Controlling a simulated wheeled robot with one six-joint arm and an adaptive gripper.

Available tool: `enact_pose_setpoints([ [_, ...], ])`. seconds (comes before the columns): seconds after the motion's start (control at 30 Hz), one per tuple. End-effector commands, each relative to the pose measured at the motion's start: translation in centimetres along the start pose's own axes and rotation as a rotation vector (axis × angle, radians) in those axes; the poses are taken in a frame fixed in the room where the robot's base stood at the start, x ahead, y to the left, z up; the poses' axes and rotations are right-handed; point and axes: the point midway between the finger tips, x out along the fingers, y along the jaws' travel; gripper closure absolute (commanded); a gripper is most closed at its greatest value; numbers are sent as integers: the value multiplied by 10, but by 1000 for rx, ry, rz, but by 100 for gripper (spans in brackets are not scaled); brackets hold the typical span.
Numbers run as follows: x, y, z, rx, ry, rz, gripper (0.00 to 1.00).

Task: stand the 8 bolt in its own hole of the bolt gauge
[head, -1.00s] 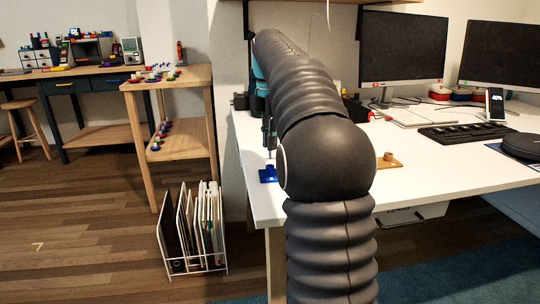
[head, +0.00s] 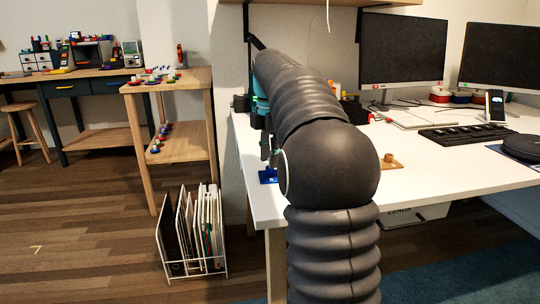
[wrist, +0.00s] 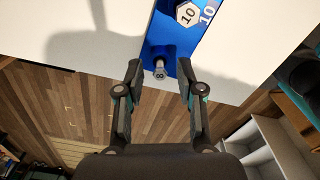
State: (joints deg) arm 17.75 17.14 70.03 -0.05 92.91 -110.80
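The blue bolt gauge (wrist: 165,40) lies on the white desk top near its edge. It also shows in the head view (head: 267,176), partly behind my arm. My gripper (wrist: 159,67) is open, with one finger on each side of the bolt and a gap to both. A larger bolt marked 10 (wrist: 187,14) stands in the gauge beside a printed 10.
The white desk (head: 450,185) has clear room right of my arm. A tan block (head: 390,162), monitors (head: 402,50) and a keyboard (head: 465,133) are on it. A wooden shelf (head: 180,78) with small coloured items and a file rack (head: 192,235) stand to the left.

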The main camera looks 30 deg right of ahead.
Motion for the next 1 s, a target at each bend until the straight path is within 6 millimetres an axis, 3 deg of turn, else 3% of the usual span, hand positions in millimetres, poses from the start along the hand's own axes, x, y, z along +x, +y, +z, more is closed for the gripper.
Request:
enact_pose_setpoints([
  [0.27,-7,0,0,0,0,1,63],
  [0.8,-103,1,0,0,-1,2,63],
  [1.0,-117,1,0,0,0,1,63],
])
